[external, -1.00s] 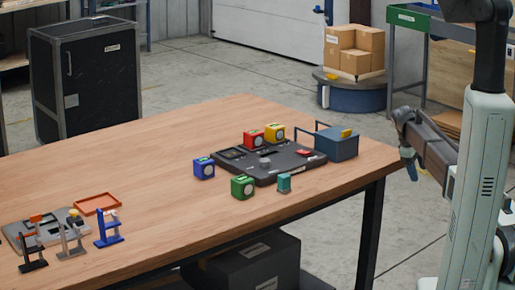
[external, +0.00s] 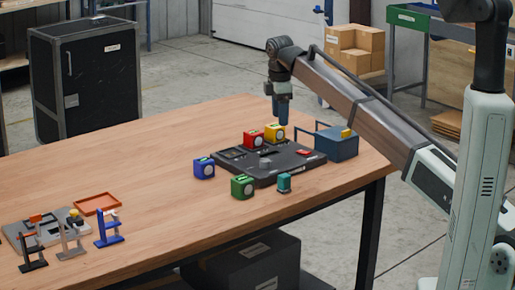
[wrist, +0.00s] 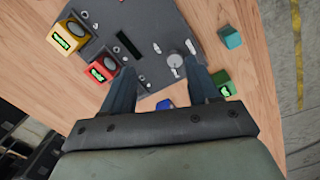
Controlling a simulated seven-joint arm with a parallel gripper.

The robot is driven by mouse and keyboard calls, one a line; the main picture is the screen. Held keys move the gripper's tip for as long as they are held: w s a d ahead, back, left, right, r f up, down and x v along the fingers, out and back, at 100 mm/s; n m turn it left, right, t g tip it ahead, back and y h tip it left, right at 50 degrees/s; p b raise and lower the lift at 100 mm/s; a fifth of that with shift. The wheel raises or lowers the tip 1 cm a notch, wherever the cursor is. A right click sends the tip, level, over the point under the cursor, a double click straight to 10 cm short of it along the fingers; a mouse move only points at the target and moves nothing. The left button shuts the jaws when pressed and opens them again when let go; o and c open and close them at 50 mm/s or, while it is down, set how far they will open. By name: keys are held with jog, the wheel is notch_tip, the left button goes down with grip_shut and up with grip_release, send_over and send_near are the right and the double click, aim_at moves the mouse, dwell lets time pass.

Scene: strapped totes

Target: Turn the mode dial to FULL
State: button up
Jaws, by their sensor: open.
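The mode dial is probably the round grey knob (external: 265,162) on the dark control panel (external: 262,179) on the wooden table. In the wrist view the knob (wrist: 175,61) has a pale pointer; its markings are too small to read. My gripper (external: 283,123) hangs pointing down above the panel's back part, clear of the knob. In the wrist view my gripper (wrist: 160,80) has its two fingers apart with nothing between them, and the knob shows near the right finger.
Red (external: 253,138), yellow (external: 275,133), blue (external: 204,168) and green (external: 243,187) boxes surround the panel. A teal block (external: 284,183) stands in front, a blue bin (external: 337,143) at the right. Small stands and an orange tray (external: 97,204) are at the left. The table's middle is clear.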

aim_at(264, 160)
jog(key=s+a+n, duration=0.1)
jog(key=s+a, duration=0.2)
jog(key=a, duration=0.1)
notch_tip(264, 160, down, 13)
jog(key=shift+w+a+f, duration=0.1)
jog(key=shift+a, duration=0.05)
dwell(0.4)
jog(key=c, duration=1)
jog(key=shift+c, duration=0.2)
